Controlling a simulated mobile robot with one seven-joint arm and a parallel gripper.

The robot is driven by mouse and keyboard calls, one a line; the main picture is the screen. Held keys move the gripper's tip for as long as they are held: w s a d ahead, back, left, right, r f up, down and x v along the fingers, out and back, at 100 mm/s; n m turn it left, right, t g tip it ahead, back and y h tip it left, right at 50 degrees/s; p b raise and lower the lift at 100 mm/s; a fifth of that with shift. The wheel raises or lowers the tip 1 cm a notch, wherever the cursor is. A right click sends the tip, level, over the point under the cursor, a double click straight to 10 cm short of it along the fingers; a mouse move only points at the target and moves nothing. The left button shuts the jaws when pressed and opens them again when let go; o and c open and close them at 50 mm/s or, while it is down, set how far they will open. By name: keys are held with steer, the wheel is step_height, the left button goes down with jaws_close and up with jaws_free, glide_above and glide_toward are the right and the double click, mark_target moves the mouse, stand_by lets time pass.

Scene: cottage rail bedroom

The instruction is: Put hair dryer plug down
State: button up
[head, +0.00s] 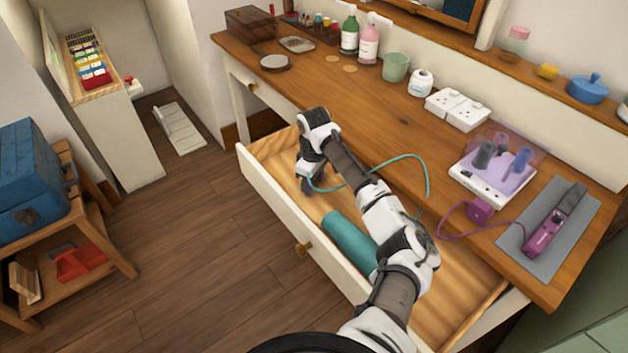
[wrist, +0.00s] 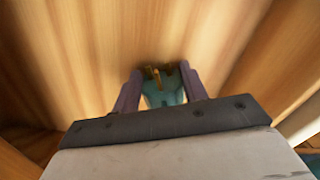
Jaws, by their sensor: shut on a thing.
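My gripper (head: 311,187) is down inside the open drawer (head: 262,183), near its left end. It is shut on the teal hair dryer plug (wrist: 162,92), which sits between both fingers (wrist: 160,90) in the wrist view with its brass pins pointing away from my palm. The pins are close to the drawer's wooden floor; I cannot tell whether they touch it. In the head view the plug is mostly hidden by my gripper. A teal cord (head: 413,158) loops from it over the tabletop edge. The teal hair dryer (head: 347,240) lies in the drawer, partly behind my arm.
The wooden tabletop (head: 330,95) overhangs the drawer's back. On it are white sockets (head: 467,114), a holder with dark and purple attachments (head: 492,178), and a purple styling tool (head: 555,220) on a grey mat (head: 580,235). The drawer's front wall (head: 275,213) stands close to my gripper.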

steer(key=shift+f, duration=0.1)
steer(key=o, duration=1)
step_height(320, 180, up, 12)
steer(key=shift+r+b, duration=0.2)
steer(key=shift+b, duration=0.25)
